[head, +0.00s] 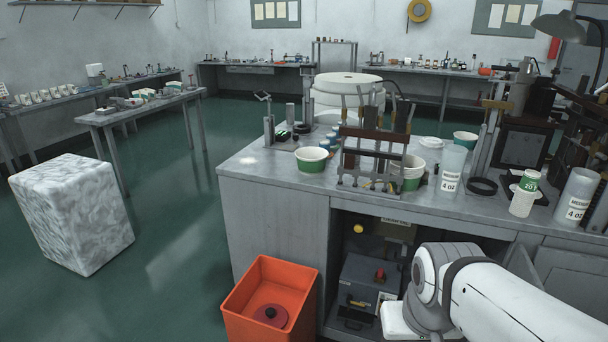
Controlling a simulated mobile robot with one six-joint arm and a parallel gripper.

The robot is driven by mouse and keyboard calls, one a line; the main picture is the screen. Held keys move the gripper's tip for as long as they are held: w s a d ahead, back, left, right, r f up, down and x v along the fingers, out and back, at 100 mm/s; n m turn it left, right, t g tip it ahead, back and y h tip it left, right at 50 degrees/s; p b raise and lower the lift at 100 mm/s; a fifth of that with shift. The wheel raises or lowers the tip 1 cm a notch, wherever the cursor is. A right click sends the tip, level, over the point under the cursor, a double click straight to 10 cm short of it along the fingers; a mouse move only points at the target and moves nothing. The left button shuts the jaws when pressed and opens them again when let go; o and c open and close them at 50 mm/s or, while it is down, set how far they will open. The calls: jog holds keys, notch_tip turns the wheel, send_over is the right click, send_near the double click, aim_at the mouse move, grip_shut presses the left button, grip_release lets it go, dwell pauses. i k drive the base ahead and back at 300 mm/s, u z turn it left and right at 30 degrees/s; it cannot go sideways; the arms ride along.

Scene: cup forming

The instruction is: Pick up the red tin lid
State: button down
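A flat round red lid (262,322) with a dark knob in its middle lies in the orange bin (236,298). The bin is open at the top and stands on the floor at the bottom centre, in front of the grey workbench. The lid lies low inside the bin, with the bin walls around it. My white arm comes in from the lower right. My gripper's fingers are not in view, so I cannot see whether they are open or shut.
The grey workbench (262,235) holds a green-white cup (311,159), a press fixture (372,155) and clear measuring tubes. Under it, an open bay holds a dark metal box (366,278). A white mottled block (75,210) stands at left. The green floor between is clear.

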aim_at(270, 315)
jog(key=z, duration=0.05)
jog(key=k, duration=0.6)
jog(key=u, duration=2.65)
jog(key=i, duration=0.85)
jog(key=z, duration=2.4)
